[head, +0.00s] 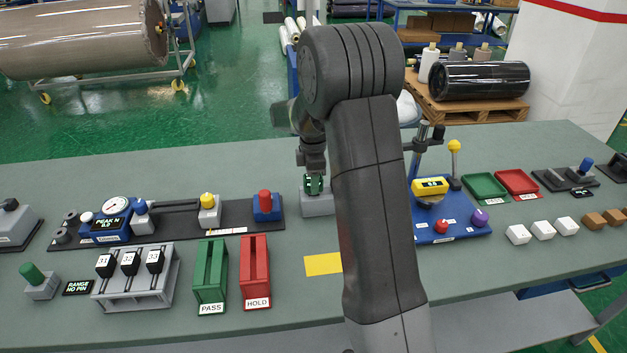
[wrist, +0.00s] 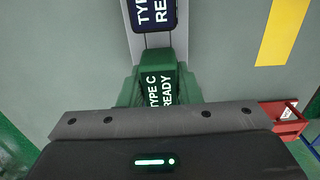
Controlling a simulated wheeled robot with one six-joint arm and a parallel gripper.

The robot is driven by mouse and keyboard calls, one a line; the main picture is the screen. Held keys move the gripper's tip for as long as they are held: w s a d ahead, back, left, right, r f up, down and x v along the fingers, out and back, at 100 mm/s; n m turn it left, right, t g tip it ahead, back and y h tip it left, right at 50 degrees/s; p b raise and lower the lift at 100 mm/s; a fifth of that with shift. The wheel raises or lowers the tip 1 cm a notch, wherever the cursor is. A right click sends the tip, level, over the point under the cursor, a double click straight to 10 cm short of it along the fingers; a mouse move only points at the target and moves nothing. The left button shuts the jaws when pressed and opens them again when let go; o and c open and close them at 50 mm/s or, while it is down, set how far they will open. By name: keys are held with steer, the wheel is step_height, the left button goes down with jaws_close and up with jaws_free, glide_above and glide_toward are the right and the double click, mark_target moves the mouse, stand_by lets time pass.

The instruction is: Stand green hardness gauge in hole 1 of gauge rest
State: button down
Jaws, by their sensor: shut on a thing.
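My gripper (head: 313,170) is shut on the green hardness gauge (head: 314,186), above or at a grey block (head: 317,206) on the bench. My arm partly hides that block. In the wrist view the green gauge (wrist: 152,66) shows a dark display reading "TYPE C READY". Just beyond it is a grey strip (wrist: 179,33) with a dark panel (wrist: 153,13) with similar lettering, cut off by the top edge. I cannot tell whether the grey block is the gauge rest. No hole or hole number is readable, and I cannot tell whether the gauge touches the block.
A grey rack (head: 135,298) with black numbered blocks stands at front left, beside a green PASS holder (head: 211,275) and a red HOLD holder (head: 255,270). A yellow patch (head: 323,264) lies in front. A blue device (head: 448,222) stands right of my arm.

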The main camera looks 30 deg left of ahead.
steer(key=shift+f, duration=0.25)
steer(key=c, duration=1)
jaws_free()
steer(key=shift+o, duration=0.2)
step_height(320, 180, up, 14)
steer(key=b, duration=0.1)
steer(key=shift+f, duration=0.1)
step_height(320, 180, down, 14)
steer(key=shift+r+p, duration=0.1)
steer(key=shift+p, duration=0.3)
steer(key=shift+r, duration=0.25)
steer(key=shift+f, duration=0.15)
